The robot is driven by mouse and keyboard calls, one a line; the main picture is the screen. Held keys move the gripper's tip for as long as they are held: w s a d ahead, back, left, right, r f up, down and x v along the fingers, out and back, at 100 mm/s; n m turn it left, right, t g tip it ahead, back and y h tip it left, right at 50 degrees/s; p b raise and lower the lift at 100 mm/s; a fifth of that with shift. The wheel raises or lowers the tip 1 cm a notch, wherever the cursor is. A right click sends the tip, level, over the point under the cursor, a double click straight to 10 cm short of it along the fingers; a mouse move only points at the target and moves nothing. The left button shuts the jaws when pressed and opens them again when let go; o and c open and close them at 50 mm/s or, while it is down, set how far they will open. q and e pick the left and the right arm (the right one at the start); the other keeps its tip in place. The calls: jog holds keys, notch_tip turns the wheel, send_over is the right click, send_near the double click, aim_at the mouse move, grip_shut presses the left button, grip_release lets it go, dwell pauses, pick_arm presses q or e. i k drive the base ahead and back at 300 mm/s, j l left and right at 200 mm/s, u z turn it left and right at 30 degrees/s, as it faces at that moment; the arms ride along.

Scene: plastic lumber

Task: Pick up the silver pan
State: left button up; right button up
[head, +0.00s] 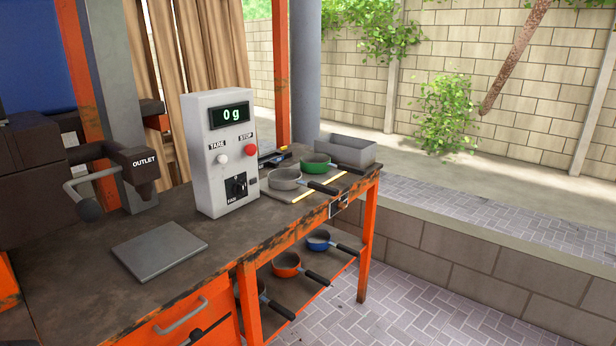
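The silver pan (284,180) is a small grey pan with a dark handle. It stands upright on a light board near the back right of the workbench (187,265), and its handle points to the right. A green pan (315,163) of similar shape stands just behind it, to the right. Neither of my grippers shows in the head view, so their state is hidden.
A white control box (220,155) reading 0 g stands left of the pan, with a flat metal plate (159,250) in front. A grey tray (345,150) sits behind the pans. Orange (286,264) and blue (318,240) pans are on the lower shelf.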

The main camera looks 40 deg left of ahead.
aim_at(284, 179)
jog(key=i+u, duration=0.2)
jog(key=i, duration=0.35)
jog(key=i+l+u, duration=0.15)
jog(key=i, duration=0.35)
jog(key=i+l+u, duration=0.2)
jog(key=i+u, duration=0.3)
jog(key=i+l+u, duration=0.35)
jog(key=u, duration=0.15)
jog(key=i+l+u, duration=0.3)
jog(key=l+u, duration=0.15)
jog(key=i+l+u, duration=0.2)
jog(key=l+u, duration=0.3)
jog(key=l, duration=0.2)
